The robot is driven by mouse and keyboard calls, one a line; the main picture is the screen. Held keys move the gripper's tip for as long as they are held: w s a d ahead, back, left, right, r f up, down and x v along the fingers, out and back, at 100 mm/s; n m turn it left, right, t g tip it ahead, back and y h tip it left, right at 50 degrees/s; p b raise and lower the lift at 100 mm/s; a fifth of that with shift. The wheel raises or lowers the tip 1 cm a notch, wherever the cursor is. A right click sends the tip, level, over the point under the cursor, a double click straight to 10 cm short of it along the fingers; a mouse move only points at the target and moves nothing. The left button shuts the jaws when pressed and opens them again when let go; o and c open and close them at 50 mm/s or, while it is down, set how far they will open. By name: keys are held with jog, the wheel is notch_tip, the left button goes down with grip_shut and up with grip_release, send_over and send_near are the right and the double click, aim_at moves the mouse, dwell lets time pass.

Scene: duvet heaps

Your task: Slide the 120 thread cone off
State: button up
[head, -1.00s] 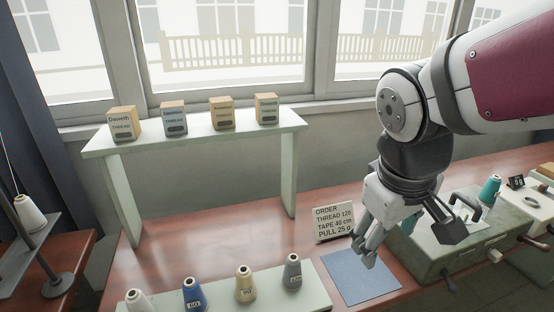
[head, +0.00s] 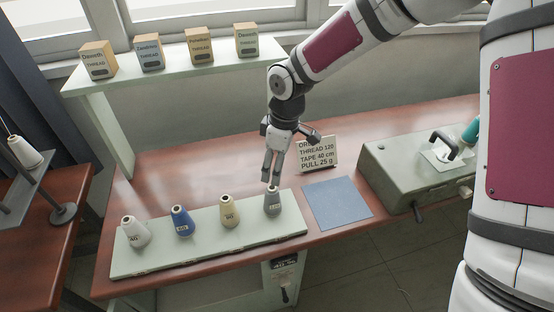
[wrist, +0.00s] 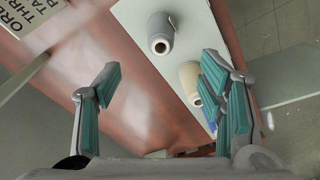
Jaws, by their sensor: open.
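A grey thread cone (head: 272,202) stands upright at the right end of a pale green board (head: 150,262); its label is too small to read surely. It also shows in the wrist view (wrist: 160,28), top centre. A cream cone marked 90 (head: 230,211), a blue cone marked 60 (head: 183,221) and a white cone (head: 135,231) stand in a row to its left. My gripper (head: 271,178) is open and empty, pointing down just above and behind the grey cone. In the wrist view the grey cone lies beyond the open fingers (wrist: 162,68), not between them.
An order card (head: 316,155) reading THREAD 120 stands behind a blue mat (head: 337,203), right of the board. A green box with a handle (head: 405,165) is further right. A shelf (head: 175,62) with several thread boxes stands at the back left.

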aim_at(271, 196)
jog(key=f, duration=0.4)
jog(key=a+f, duration=0.1)
jog(key=f, duration=0.8)
jog(key=shift+w+a+f+p, duration=0.2)
jog(key=shift+a+f+p, duration=0.1)
jog(key=shift+a, duration=0.05)
jog(key=c, duration=1.3)
jog(key=shift+r+p, duration=0.95)
jog(key=shift+r, duration=2.85)
